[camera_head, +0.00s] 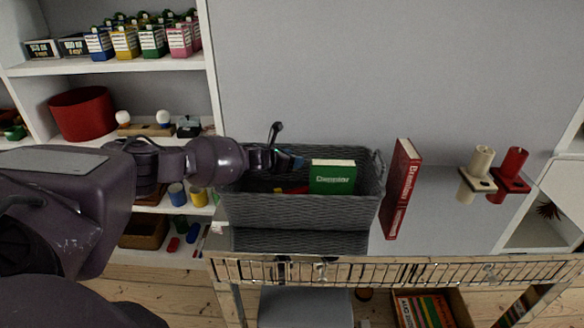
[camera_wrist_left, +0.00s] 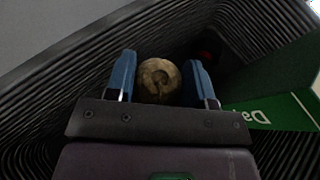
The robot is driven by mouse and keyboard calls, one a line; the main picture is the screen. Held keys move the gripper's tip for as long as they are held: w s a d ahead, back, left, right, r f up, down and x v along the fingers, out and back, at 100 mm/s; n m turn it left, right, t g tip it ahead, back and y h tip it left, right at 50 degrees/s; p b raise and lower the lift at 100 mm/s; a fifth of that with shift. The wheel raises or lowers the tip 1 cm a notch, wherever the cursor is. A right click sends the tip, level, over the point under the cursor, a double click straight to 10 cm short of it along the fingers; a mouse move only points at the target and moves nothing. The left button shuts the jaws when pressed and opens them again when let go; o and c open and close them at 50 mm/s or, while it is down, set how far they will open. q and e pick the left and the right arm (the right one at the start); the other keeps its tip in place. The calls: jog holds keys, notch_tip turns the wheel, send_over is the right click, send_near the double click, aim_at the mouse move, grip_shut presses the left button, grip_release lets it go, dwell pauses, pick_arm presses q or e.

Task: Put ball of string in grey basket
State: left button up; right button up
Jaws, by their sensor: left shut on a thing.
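The grey woven basket (camera_head: 300,212) stands on a wire-edged shelf in the head view; its ribbed inner wall (camera_wrist_left: 60,85) fills much of the left wrist view. My left gripper (camera_head: 285,160) reaches in from the left over the basket's opening. In the left wrist view its blue fingers (camera_wrist_left: 160,84) are shut on the tan ball of string (camera_wrist_left: 158,78), inside the basket's walls. The ball does not show clearly in the head view. My right gripper is in neither view.
A green book (camera_head: 333,177) stands in the basket's right part, with a red item beside it. A red book (camera_head: 401,188) stands to the right of the basket. Cream (camera_head: 477,174) and red (camera_head: 511,174) holders are further right. Shelves with boxes are at left.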

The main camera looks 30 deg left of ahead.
pick_arm(q)
notch_tip(320, 180, down, 3)
jog(key=shift+f, duration=0.1)
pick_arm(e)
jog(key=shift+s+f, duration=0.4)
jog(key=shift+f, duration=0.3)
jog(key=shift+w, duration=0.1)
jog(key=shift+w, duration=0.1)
pick_arm(q)
jog(key=shift+f+b, duration=0.2)
jog(key=shift+b, duration=0.2)
jog(key=shift+f, duration=0.1)
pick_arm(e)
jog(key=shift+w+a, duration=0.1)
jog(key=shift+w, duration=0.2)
pick_arm(q)
jog(key=shift+f, duration=0.2)
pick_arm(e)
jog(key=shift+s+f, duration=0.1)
pick_arm(q)
jog(key=shift+s, duration=0.1)
